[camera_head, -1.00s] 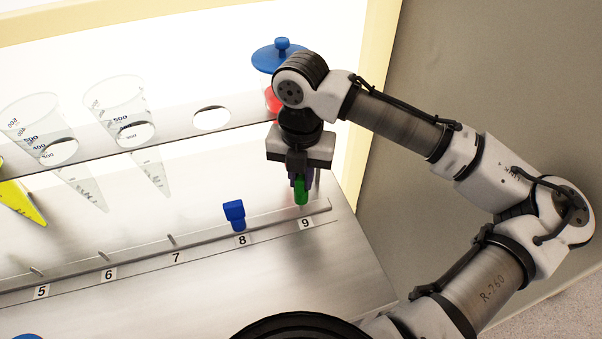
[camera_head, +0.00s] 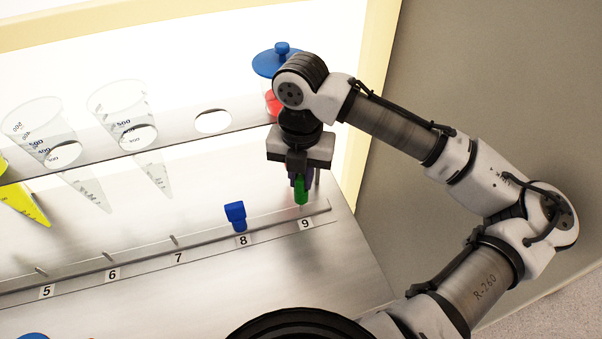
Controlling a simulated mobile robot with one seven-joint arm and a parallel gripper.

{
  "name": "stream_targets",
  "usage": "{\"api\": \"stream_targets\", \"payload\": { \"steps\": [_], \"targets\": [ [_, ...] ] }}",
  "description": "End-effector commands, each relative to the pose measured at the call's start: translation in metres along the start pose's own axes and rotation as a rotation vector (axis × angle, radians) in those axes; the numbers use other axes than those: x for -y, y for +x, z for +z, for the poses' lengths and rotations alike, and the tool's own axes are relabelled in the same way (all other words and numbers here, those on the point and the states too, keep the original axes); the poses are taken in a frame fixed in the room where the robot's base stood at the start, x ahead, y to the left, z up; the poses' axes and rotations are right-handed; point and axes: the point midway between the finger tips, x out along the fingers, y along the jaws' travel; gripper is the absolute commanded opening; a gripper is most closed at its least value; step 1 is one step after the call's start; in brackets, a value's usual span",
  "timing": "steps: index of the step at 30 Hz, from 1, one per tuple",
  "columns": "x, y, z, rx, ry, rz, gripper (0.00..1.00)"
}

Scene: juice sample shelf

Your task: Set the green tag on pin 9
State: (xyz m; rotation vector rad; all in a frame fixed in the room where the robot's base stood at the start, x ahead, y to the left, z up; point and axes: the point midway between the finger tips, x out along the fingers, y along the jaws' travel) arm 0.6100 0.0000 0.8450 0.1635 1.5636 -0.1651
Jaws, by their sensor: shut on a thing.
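The green tag (camera_head: 301,191) is held upright between the fingers of my gripper (camera_head: 299,178), which points down and is shut on it. The tag is at the right end of the pin rail (camera_head: 205,232), just above the label 9 (camera_head: 305,224). Pin 9 itself is hidden behind the tag and the gripper, so I cannot tell whether the tag touches it.
A blue tag (camera_head: 235,212) sits on pin 8, close to the left. Pins 5 to 7 show bare. Above, a shelf (camera_head: 180,131) holds clear cones, a yellow-filled cone (camera_head: 22,205) and a blue-lidded red vessel (camera_head: 274,101) partly behind my arm.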

Motion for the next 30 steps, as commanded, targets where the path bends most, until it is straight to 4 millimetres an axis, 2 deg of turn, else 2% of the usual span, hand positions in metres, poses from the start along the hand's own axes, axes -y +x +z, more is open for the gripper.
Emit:
{"api": "stream_targets", "payload": {
  "steps": [11,30],
  "targets": [
    [0.000,-0.001,-0.001,-0.001,-0.001,0.002,0.00],
    [0.000,0.010,-0.001,-0.004,0.000,0.000,0.00]
  ]
}}
